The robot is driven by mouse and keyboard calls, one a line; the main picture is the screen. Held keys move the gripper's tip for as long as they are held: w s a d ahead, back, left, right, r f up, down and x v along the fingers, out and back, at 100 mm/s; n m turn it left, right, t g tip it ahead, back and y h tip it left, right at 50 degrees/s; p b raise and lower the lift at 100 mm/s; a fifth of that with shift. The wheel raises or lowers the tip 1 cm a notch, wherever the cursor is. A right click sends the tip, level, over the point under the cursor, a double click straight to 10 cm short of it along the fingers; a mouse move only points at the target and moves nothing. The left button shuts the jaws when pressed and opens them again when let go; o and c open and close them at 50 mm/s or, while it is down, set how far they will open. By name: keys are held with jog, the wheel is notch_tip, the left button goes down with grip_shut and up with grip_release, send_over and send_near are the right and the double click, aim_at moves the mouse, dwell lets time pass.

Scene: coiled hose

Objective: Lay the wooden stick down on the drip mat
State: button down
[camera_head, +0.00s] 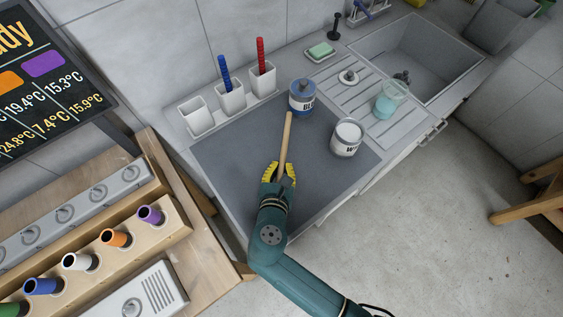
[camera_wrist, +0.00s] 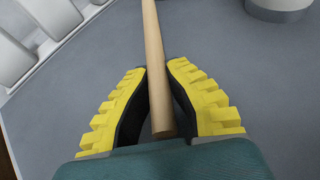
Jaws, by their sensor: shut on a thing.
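My gripper (camera_head: 279,175) is shut on the wooden stick (camera_head: 287,135), a plain light-brown rod. The stick points away from my gripper, toward the back of the counter. In the wrist view the yellow-and-black fingers (camera_wrist: 160,95) press on both sides of the stick (camera_wrist: 155,50), and its near end shows between them. The dark grey drip mat (camera_head: 225,155) lies flat on the counter below; its surface also fills much of the wrist view (camera_wrist: 265,75). I cannot tell whether the stick touches the mat.
A blue-labelled can (camera_head: 302,98) and a white can (camera_head: 346,138) stand at the mat's right side. White cups (camera_head: 231,97) line its back edge, two holding a blue and a red stick. A sink (camera_head: 425,60) is at the right. The mat's left part is clear.

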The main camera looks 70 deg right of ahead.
jog(key=shift+f+b, duration=0.3)
jog(key=shift+f, duration=0.4)
jog(key=c, duration=1.2)
grip_release()
jog(key=shift+o, duration=0.2)
jog(key=v, duration=1.2)
jog(key=shift+r, duration=0.1)
